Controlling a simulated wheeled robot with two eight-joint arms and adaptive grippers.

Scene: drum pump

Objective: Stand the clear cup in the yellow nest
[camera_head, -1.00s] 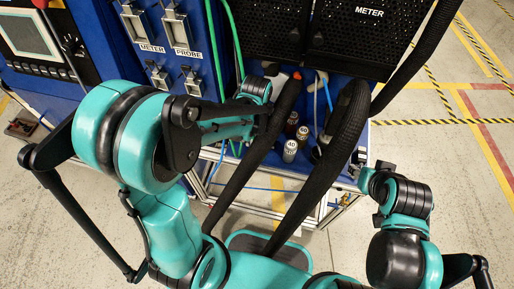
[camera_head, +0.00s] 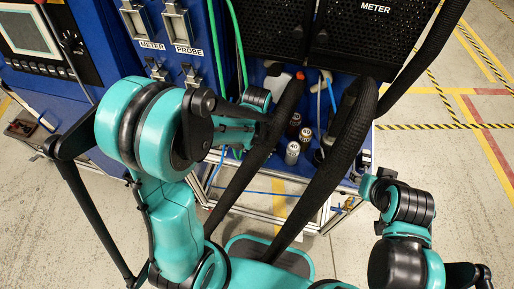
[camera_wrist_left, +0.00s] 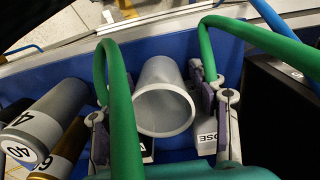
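The clear cup (camera_wrist_left: 165,98) shows in the left wrist view with its round open rim facing me, over a blue surface. My left gripper (camera_wrist_left: 163,85) has its fingers on either side of the cup. A green hose hides much of the left finger, so I cannot tell whether both fingers touch the cup. In the head view, my left gripper (camera_head: 256,98) is small and partly hidden by its arm. My right gripper (camera_head: 373,183) is right of the bench, away from the cup; its fingers are too small to read. I cannot make out the yellow nest.
Thick black hoses (camera_head: 345,130) hang over the bench.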

